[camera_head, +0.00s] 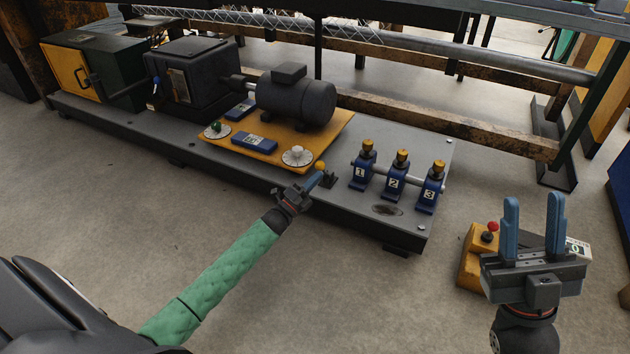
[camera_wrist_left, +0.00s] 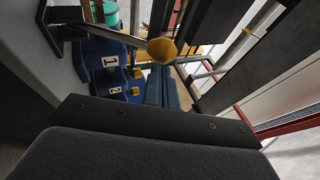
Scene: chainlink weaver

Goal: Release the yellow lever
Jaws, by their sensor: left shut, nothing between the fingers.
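The yellow lever is a yellow ball knob (camera_head: 320,166) on a dark bracket at the front edge of the grey machine bed. In the left wrist view the knob (camera_wrist_left: 162,50) sits on the end of a grey rod. My left gripper (camera_head: 316,180) is shut and empty, with its blue fingers right beside the knob. In the left wrist view its fingers (camera_wrist_left: 162,88) lie just below the knob; I cannot tell if they touch it. My right gripper (camera_head: 534,205) is open and empty, raised at the right, away from the lever.
Three blue numbered blocks (camera_head: 393,180) with brass tops stand right of the lever. A yellow plate (camera_head: 336,125) carries a dark motor (camera_head: 296,99) and white dials behind it. A yellow control box with a red knob (camera_head: 475,262) stands by my right gripper. The floor in front is clear.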

